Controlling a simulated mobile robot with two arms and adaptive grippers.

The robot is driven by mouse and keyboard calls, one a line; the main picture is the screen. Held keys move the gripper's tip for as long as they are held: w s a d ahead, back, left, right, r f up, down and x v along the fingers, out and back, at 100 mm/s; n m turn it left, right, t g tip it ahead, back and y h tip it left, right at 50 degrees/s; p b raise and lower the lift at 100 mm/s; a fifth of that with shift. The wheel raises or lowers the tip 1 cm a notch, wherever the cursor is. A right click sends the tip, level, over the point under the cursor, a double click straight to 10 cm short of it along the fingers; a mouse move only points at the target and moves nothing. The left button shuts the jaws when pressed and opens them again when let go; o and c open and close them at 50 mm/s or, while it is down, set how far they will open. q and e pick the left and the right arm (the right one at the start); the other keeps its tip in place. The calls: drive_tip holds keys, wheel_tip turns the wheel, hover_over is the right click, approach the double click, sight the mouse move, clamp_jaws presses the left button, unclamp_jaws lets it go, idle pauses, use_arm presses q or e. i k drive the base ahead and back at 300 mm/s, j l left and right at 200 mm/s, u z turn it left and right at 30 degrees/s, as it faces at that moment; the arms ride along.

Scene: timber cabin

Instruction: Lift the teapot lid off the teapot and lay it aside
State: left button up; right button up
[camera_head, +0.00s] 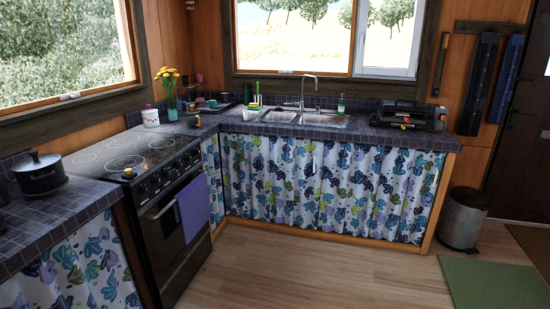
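I cannot make out a teapot or its lid for certain from here. Small teal and dark pieces of crockery (211,103) are on the counter in the back left corner, too small to tell apart. A white pot with a reddish top (150,117) stands at the back left of the stove. A black lidded cooking pot (40,175) is on the near left counter. Neither of my grippers shows in the head view.
A vase with yellow flowers (170,100), a sink (300,117) and a black toolbox (408,115) line the counter. A metal bin (463,219) stands right. The wooden floor (320,275) is open.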

sight(191, 111)
drive_tip(key=i, duration=2.4)
